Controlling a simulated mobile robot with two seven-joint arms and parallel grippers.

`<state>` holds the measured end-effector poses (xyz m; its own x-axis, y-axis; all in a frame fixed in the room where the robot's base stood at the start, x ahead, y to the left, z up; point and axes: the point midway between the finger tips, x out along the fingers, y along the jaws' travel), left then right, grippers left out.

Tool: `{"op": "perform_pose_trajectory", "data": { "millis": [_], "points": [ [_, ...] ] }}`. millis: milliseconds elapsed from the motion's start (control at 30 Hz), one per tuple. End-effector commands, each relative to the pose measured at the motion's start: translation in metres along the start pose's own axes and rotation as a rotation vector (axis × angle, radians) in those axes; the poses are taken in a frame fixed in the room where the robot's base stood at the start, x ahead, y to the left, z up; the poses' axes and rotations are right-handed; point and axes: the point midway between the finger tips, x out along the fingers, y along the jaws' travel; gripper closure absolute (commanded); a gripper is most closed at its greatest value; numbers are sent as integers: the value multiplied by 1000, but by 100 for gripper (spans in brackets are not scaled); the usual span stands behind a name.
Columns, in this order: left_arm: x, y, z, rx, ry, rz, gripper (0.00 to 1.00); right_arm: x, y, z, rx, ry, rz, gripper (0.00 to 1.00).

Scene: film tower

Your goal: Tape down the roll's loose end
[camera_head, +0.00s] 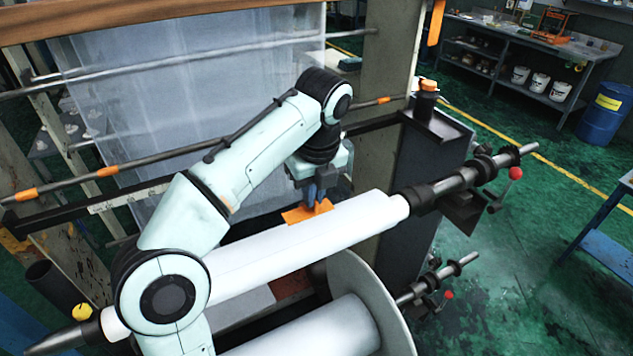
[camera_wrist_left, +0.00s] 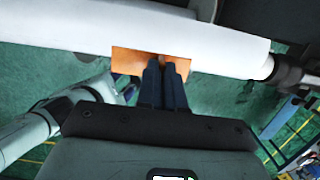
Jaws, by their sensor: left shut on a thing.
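The white film roll (camera_head: 355,222) lies across the machine on a dark shaft, and it also shows in the left wrist view (camera_wrist_left: 220,45). My left gripper (camera_head: 316,205) points down at the roll's upper side with its fingers together. It is shut on a small orange piece of tape (camera_head: 296,215), which lies against the roll; the tape shows in the left wrist view (camera_wrist_left: 130,61) at the fingertips (camera_wrist_left: 163,64). I cannot tell how much of the tape touches the roll. The roll's loose end cannot be made out. My right gripper is not in view.
A translucent film sheet (camera_head: 150,85) hangs behind my left arm. A lower white roll (camera_head: 310,330) with a large end disc (camera_head: 372,295) sits below. Shaft handles (camera_head: 515,173) stick out at right. A blue table (camera_head: 600,255) stands at the right edge.

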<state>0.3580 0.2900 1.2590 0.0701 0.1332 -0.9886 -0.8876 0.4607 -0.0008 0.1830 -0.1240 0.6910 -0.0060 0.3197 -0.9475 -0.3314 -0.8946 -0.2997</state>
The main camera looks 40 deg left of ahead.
Motion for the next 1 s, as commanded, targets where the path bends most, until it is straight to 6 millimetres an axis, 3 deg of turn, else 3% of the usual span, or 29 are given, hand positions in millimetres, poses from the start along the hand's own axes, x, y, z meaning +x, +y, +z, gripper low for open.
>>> {"op": "perform_pose_trajectory", "data": {
  "millis": [333, 500, 1000],
  "points": [
    [36, 1, -5, -3, 2, 2, 100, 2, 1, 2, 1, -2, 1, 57],
    [49, 1, -8, -2, 4, 3, 100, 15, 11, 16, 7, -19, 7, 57],
    [58, 0, -9, -3, 2, -2, 100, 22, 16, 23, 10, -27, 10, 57]
  ]
}}
